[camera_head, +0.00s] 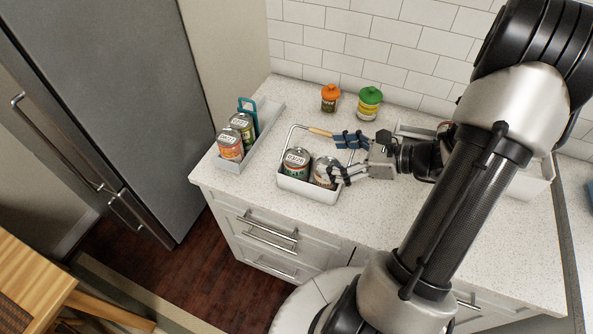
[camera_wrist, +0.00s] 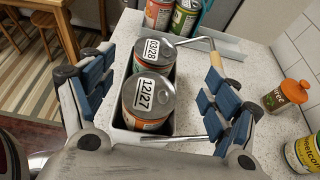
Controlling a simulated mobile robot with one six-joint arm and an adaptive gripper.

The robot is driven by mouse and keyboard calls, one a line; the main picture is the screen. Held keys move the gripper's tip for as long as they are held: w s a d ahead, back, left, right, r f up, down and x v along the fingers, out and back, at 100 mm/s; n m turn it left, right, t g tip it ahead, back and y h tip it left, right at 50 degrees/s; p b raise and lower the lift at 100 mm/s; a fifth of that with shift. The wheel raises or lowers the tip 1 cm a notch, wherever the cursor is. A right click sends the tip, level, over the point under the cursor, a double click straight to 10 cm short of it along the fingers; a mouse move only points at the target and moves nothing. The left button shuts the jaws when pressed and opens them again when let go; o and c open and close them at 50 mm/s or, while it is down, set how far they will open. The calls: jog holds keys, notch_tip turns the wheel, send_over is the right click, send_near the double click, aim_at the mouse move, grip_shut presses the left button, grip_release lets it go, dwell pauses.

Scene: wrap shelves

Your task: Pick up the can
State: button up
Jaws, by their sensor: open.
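Two cans stand upright in a white caddy (camera_head: 295,186) with a metal and wood handle on the counter. The nearer can in the wrist view is marked 12/27 (camera_wrist: 148,97) and is the right-hand can (camera_head: 322,172) in the head view. The other, marked 03/28 (camera_wrist: 153,52), is the left-hand can (camera_head: 295,160) in the head view. My gripper (camera_head: 343,158) is open and empty at the caddy's right side. In the wrist view its blue-padded fingers (camera_wrist: 160,70) spread to either side of the caddy. Contact with the 12/27 can or handle is unclear.
A grey tray (camera_head: 256,144) with two more cans and a teal handle stands left. An orange-lidded jar (camera_head: 329,98) and a green-lidded jar (camera_head: 369,103) stand near the tiled wall. The caddy's raised handle (camera_head: 318,132) is close to my upper finger. The front counter is clear.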

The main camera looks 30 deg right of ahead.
aim_at(299, 157)
jog(key=x, duration=0.3)
jog(key=shift+a+f+b, duration=0.1)
jog(key=shift+b, duration=0.2)
jog(key=b+x, duration=0.2)
jog(key=x, duration=0.3)
jog(key=shift+s+a+f, duration=0.1)
jog(key=shift+a+f, duration=0.1)
jog(key=shift+c, duration=0.3)
jog(key=c, duration=1.8)
